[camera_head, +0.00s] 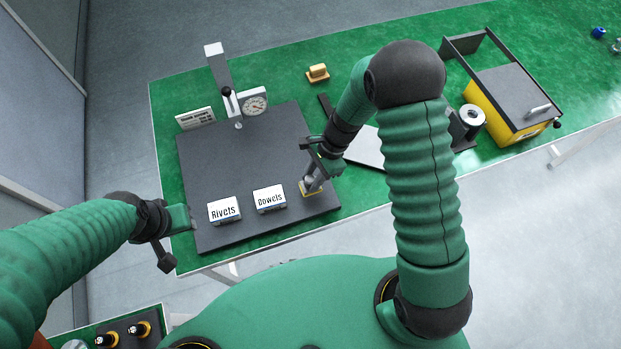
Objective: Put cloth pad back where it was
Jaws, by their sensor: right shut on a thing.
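My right gripper (316,181) reaches down to the front right corner of the dark mat (210,160). It is shut on a small greyish thing (310,187), which I take to be the cloth pad. The pad is at a small yellow-edged square (303,193) on the mat, partly hidden by the fingers. I cannot tell whether the pad touches the square. My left gripper (182,218) hangs by the mat's left edge, away from the pad. Its jaw opening does not show clearly.
Boxes labelled Rivets (224,211) and Dowels (269,199) stand left of the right gripper. A press with a dial gauge (254,103) stands at the mat's back. A yellow block (317,73) lies behind. A yellow box with a dark frame (510,100) stands at right.

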